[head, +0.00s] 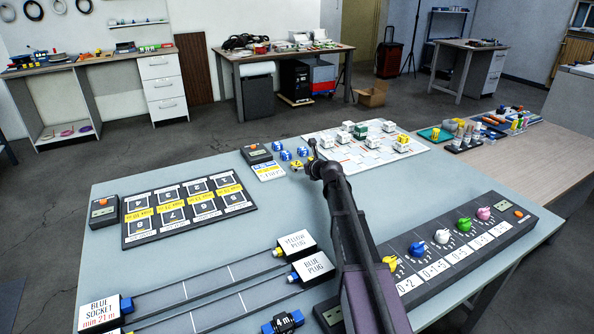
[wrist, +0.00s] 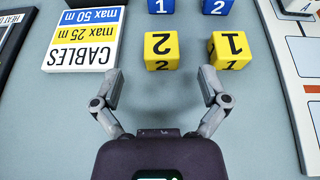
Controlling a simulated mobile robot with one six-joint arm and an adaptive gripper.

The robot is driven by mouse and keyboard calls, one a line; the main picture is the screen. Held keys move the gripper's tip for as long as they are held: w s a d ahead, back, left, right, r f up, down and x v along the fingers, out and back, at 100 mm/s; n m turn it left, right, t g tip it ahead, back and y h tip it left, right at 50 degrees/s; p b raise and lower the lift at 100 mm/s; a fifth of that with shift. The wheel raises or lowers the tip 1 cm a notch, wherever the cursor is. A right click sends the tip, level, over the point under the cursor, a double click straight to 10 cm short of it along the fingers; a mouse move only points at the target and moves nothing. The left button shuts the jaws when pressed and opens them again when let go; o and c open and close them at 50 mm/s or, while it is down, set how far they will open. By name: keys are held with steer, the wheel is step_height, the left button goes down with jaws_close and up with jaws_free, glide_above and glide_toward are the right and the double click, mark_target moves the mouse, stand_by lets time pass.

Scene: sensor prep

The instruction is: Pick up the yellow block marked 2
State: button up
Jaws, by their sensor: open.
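The yellow block marked 2 (wrist: 161,51) sits on the grey-blue table, just ahead of my gripper (wrist: 159,74). My gripper is open and empty, with its two fingers spread apart and the block lying beyond the gap between the tips. A second yellow block, marked 1 (wrist: 229,51), stands close to its right, beyond the right fingertip. In the head view a yellow block (head: 296,163) shows just left of my gripper (head: 314,158); my arm hides part of that area.
Blue blocks marked 1 (wrist: 161,6) and 2 (wrist: 217,6) stand behind the yellow ones. A CABLES card (wrist: 85,38) lies to the left. A white board (wrist: 293,62) lies to the right; in the head view it carries several small blocks. The table between my fingers is bare.

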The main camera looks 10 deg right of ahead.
mark_target(299, 165)
steer(key=shift+w+a, duration=0.1)
steer(key=shift+w, duration=0.1)
steer(key=shift+b+x, duration=1.1)
steer(key=shift+x, duration=1.55)
steer(key=shift+f, duration=0.15)
steer(key=c, duration=1.1)
